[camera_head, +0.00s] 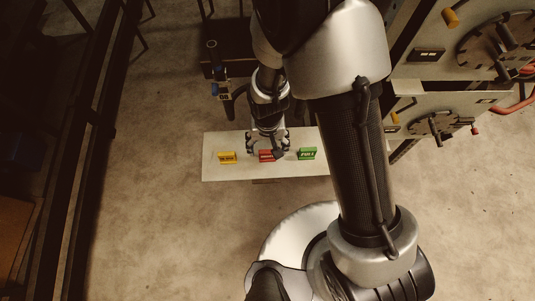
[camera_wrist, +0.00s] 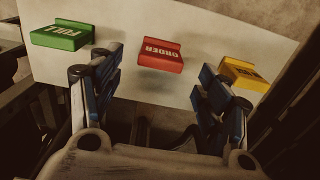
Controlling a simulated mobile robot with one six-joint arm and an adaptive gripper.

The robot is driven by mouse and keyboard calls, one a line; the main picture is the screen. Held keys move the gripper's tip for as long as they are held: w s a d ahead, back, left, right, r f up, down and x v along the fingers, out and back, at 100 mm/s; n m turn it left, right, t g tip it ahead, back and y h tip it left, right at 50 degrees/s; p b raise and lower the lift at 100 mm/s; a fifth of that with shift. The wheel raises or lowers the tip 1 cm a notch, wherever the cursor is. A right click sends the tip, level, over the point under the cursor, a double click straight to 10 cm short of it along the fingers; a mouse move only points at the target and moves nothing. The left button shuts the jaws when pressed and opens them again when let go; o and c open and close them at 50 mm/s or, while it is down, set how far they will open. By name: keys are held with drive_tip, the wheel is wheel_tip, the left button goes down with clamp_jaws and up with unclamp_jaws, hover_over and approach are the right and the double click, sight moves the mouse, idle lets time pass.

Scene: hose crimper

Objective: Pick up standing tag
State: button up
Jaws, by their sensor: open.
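Three small tags sit in a row on a pale board (camera_head: 280,175). In the head view a yellow tag (camera_head: 227,157) is at left, a red tag (camera_head: 266,156) in the middle and a green tag (camera_head: 307,153) at right. The wrist view shows them reversed: the green tag (camera_wrist: 62,34) reads "FULL", the red tag (camera_wrist: 161,54) reads "ORDER", and the yellow tag (camera_wrist: 243,73) is partly covered by a finger. My gripper (camera_wrist: 161,72) is open and empty, its blue-padded fingers spread to either side of the red tag. I cannot tell its height above the board.
A dark stand (camera_head: 228,48) is behind the board, with a small item marked "08" (camera_head: 224,96) in front of it. Panels with round dials (camera_head: 436,125) stand at right. Dark rails run along the left; open floor (camera_head: 150,220) lies between.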

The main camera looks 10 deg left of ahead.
sight(267, 151)
wheel_tip(267, 151, down, 5)
drive_tip(key=shift+s+f+b, duration=0.1)
drive_tip(key=shift+b, duration=0.9)
drive_tip(key=c, duration=1)
